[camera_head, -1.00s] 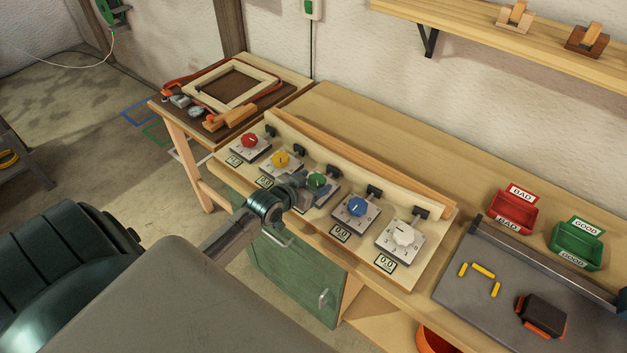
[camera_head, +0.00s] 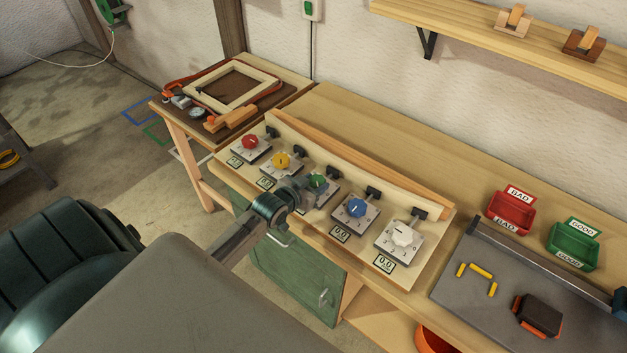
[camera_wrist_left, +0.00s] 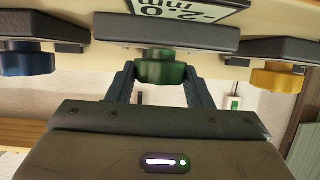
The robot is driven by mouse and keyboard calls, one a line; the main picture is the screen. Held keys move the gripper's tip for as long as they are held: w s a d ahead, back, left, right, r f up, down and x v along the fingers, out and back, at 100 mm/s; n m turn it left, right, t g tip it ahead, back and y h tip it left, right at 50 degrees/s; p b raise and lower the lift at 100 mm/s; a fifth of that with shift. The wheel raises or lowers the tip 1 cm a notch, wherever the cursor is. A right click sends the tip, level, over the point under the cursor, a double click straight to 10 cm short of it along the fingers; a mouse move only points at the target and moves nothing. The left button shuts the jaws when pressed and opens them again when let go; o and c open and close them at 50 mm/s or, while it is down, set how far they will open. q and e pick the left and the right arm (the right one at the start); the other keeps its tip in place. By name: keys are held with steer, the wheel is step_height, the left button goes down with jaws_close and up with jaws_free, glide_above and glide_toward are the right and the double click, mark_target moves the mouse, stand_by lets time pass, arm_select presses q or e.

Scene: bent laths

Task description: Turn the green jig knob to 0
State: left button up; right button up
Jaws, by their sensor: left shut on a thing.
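The green knob (camera_head: 317,181) is on the middle jig of the bench row, partly hidden behind my left gripper (camera_head: 303,188) in the head view. In the left wrist view the green knob (camera_wrist_left: 160,70) sits between the two fingers of my left gripper (camera_wrist_left: 160,78), which is shut on it. A display plate above it (camera_wrist_left: 190,8) reads -2.0 mm, upside down in that view. The green jig's own dial marks are hidden by the gripper. My right gripper is not in view.
Red (camera_head: 250,142) and yellow (camera_head: 281,160) knobs stand left of the green one, blue (camera_head: 356,208) and white (camera_head: 403,235) knobs to the right. The blue and white jigs' displays read 0.0. Red (camera_head: 511,212) and green (camera_head: 574,243) bins stand farther right.

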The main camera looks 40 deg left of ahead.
arm_select(q)
steer(key=shift+d+r+n+y+p, duration=0.1)
steer(key=shift+r+n+y+p, duration=0.15)
steer(key=shift+n+y+p, duration=0.5)
steer(key=shift+f+p, duration=0.1)
steer(key=shift+p, duration=0.35)
steer(key=shift+d+f+n+y, duration=0.1)
steer(key=shift+n+y, duration=0.15)
steer(key=shift+y, duration=0.1)
steer(key=shift+f+n+y+b, duration=0.25)
steer(key=shift+n+y+b, duration=0.35)
steer(key=shift+y, duration=0.1)
steer(key=n+y+b, duration=0.1)
steer(key=b, duration=0.1)
steer(key=n+g+y+b, duration=0.1)
steer(key=y+b, duration=0.1)
steer(key=n+g+y+b, duration=0.1)
steer(key=n+b, duration=0.1)
steer(key=shift+w+d+f+b, duration=0.1)
steer(key=shift+w+d+b, duration=0.05)
steer(key=shift+d+b, duration=0.15)
steer(key=shift+n+g+y+b, duration=0.7)
steer(key=shift+b, duration=0.15)
steer(key=shift+r, duration=0.2)
